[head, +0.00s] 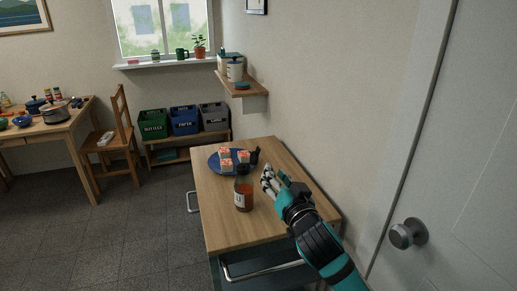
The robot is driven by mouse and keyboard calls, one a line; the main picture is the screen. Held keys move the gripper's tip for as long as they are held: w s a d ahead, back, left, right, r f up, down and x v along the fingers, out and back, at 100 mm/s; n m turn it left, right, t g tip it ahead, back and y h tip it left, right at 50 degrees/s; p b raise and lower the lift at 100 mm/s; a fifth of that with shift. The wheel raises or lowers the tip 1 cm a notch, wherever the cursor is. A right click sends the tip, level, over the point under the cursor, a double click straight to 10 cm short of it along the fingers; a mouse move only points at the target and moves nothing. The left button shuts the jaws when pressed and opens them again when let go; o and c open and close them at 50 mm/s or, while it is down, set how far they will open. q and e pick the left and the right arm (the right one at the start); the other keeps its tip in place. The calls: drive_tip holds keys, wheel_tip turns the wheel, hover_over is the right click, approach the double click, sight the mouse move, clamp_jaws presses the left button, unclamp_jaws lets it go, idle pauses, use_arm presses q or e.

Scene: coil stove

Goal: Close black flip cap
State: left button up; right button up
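A bottle (244,194) with amber-brown contents and a pale label stands upright on the small wooden table. Its top (243,170) is dark. A small black piece (255,156) shows just behind and to the right of the top; I cannot tell whether it is the raised flip cap or a separate thing. My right gripper (266,178) is just right of the bottle, above the tabletop, with its fingers pointing up and left. A narrow gap seems to separate it from the bottle. Its finger opening is too small to judge. My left gripper is out of view.
A blue plate (214,164) with several red-and-white items lies behind the bottle on the wooden table (222,228). The wall and a wall shelf (243,88) are to the right and behind. A door with a knob (408,233) is at the right. The front tabletop is clear.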

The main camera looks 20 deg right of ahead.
sight(258, 147)
drive_tip(key=w, duration=0.4)
drive_tip(key=w+p, duration=0.1)
drive_tip(key=w, duration=0.9)
drive_tip(key=shift+w+a, duration=0.2)
drive_tip(key=shift+a, duration=0.05)
drive_tip(key=shift+f, duration=0.1)
drive_tip(key=c, duration=0.6)
drive_tip(key=shift+s, duration=0.1)
